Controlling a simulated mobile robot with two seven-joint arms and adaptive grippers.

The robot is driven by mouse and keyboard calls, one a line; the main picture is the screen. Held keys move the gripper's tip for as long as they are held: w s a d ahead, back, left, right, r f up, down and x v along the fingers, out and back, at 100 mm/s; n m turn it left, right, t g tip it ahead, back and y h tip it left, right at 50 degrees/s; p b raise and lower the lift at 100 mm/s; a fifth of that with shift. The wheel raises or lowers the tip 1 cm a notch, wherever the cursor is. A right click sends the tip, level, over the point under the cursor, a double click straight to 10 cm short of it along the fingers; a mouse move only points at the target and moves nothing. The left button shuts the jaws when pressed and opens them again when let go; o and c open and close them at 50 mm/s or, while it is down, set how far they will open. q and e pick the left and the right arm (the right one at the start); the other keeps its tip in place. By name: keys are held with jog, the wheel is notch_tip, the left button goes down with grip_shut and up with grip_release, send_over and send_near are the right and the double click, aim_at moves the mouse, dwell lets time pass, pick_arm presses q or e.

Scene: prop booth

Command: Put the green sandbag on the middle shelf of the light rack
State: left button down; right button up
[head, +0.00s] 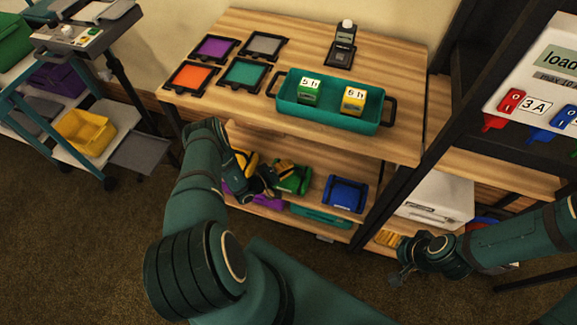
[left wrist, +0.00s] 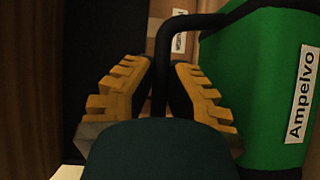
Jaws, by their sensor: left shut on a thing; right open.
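The green sandbag (head: 297,184) is at the middle shelf (head: 322,181) of the light wooden rack, left of a blue bag (head: 345,194). My left gripper (head: 283,171) partly covers it. In the left wrist view the green sandbag (left wrist: 262,85), labelled "Ampelvo", fills the right side. Its black handle runs between the ribbed yellow fingers of my left gripper (left wrist: 163,85), which is shut on it. I cannot tell whether the bag rests on the shelf or hangs just above it. My right gripper (head: 398,276) is open, low at the right, away from the bag.
The rack's top (head: 225,107) holds coloured trays, a meter (head: 342,46) and a teal tray (head: 330,117) with two blocks. Purple and teal items lie on the lower shelf. A dark rack (head: 440,135) stands at right, a teal cart (head: 40,115) at left.

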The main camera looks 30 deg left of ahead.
pick_arm(q)
jog(key=c, duration=1.1)
grip_release()
jog(key=shift+c, duration=0.2)
jog(key=f+p+v, duration=0.1)
jog(key=p+v, duration=0.1)
jog(key=v, duration=1)
jog(key=s+d+r+m+g+h, duration=0.1)
jog(key=s+d+r+m+g, duration=0.15)
jog(key=d+g, duration=0.4)
jog(key=s+d+r+m+g+h, duration=0.1)
jog(key=d+r+m+g+h, duration=0.15)
jog(key=d+g, duration=0.35)
jog(key=s+d+r+m+g+h, duration=0.1)
jog(key=s+d+r+g, duration=0.2)
jog(key=d, duration=0.5)
jog(key=d+r+m+y, duration=0.3)
jog(key=r, duration=0.3)
jog(key=w+d+r+m+t+y, duration=0.1)
jog(key=d+r+m+y, duration=0.1)
jog(key=r, duration=0.5)
jog(key=shift+d+m+y, duration=0.4)
jog(key=shift+d+y, duration=0.15)
jog(key=shift+y, duration=0.7)
